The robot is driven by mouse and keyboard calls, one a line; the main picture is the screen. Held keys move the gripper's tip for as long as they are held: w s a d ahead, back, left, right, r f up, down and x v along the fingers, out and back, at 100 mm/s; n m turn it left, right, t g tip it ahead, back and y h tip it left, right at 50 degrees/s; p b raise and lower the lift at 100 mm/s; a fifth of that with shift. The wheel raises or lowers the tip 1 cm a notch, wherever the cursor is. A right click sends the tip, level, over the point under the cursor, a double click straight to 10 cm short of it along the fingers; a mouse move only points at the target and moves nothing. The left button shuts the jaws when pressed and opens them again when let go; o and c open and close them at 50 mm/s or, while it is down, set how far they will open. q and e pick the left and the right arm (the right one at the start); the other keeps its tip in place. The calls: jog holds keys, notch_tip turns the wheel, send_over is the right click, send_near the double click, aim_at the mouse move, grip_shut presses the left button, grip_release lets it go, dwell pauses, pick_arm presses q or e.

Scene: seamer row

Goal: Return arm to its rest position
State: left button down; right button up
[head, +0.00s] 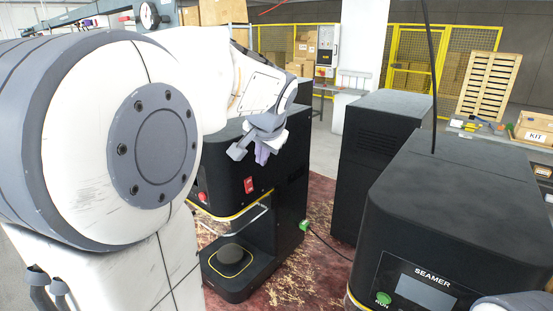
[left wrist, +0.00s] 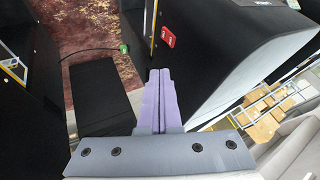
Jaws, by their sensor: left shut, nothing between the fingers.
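My left arm fills the left side of the head view. Its gripper (head: 262,150) hangs in front of the upper body of a black seamer machine (head: 225,165). In the left wrist view the purple fingers (left wrist: 160,98) lie together with nothing between them. The machine's dark side (left wrist: 215,60) and red switch (left wrist: 168,36) are close beyond the fingertips. I cannot tell whether the fingers touch the machine. My right gripper does not show; only a pale piece, likely mine, is at the head view's lower right corner.
A second black machine marked SEAMER (head: 470,210) stands at right, with a green RUN button (head: 383,298). A black cabinet (head: 375,150) stands between the machines. The reddish floor (head: 325,255) is littered with shavings. A KIT box (head: 535,130) and tools lie on a bench at far right.

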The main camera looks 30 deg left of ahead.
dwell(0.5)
pick_arm(q)
jog(key=s+d+f+m+g+h+b, duration=0.1)
jog(key=s+d+f+m+h, duration=0.3)
jog(key=d, duration=0.6)
jog(key=s+d+f+b, duration=0.1)
jog(key=d+f, duration=0.6)
jog(key=d, duration=0.2)
jog(key=s+d+f+m+g, duration=0.1)
jog(key=s+d+f, duration=0.2)
jog(key=s, duration=0.3)
jog(key=s+d+f+m+g+h+b, duration=0.1)
jog(key=s+d+f+g, duration=0.1)
jog(key=s+d+f, duration=0.2)
jog(key=s+d+f+m+g+h+b, duration=0.1)
jog(key=s+d+f, duration=0.2)
jog(key=s+d, duration=0.2)
jog(key=s, duration=0.3)
jog(key=shift+s+f+m, duration=0.25)
jog(key=shift+s+m, duration=0.05)
jog(key=shift+s, duration=0.1)
